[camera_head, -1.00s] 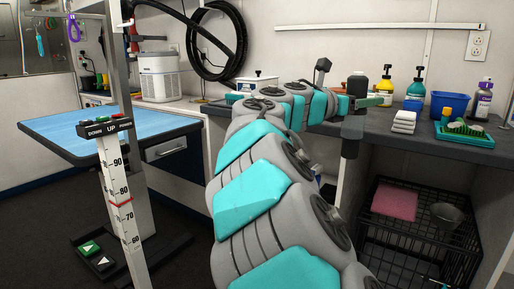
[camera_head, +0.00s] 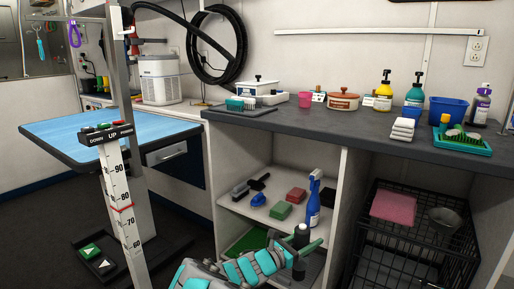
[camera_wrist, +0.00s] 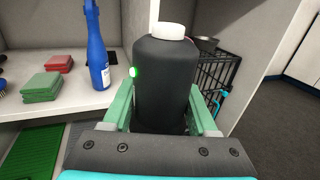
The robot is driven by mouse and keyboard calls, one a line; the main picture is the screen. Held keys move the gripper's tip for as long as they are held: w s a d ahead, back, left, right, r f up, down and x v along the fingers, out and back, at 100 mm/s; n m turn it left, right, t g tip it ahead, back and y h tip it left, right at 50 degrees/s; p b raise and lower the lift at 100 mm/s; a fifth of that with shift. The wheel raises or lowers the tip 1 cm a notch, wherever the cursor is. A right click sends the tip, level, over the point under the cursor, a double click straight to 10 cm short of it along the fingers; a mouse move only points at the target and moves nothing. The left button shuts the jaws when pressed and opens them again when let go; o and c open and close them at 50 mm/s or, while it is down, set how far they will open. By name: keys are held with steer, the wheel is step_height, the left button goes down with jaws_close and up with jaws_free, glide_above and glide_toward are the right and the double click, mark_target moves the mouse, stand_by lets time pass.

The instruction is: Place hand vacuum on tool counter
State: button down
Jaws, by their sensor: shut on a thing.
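My gripper (camera_wrist: 163,100) is shut on a dark grey upright cylinder with a white top, which appears to be the hand vacuum (camera_wrist: 163,75). A small green light shows at its left side. In the head view my gripper (camera_head: 308,246) and the dark vacuum (camera_head: 301,232) are low, in front of the open shelves and below the counter top.
A blue spray bottle (camera_head: 313,200) stands on the shelf beside my gripper. A wire crate (camera_head: 410,235) is right.

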steer(key=shift+n+t+y, duration=0.3)
steer(key=f, duration=0.1)
steer(key=s+f, duration=0.2)
steer(key=shift+a+f, duration=0.35)
steer(key=shift+f, duration=0.05)
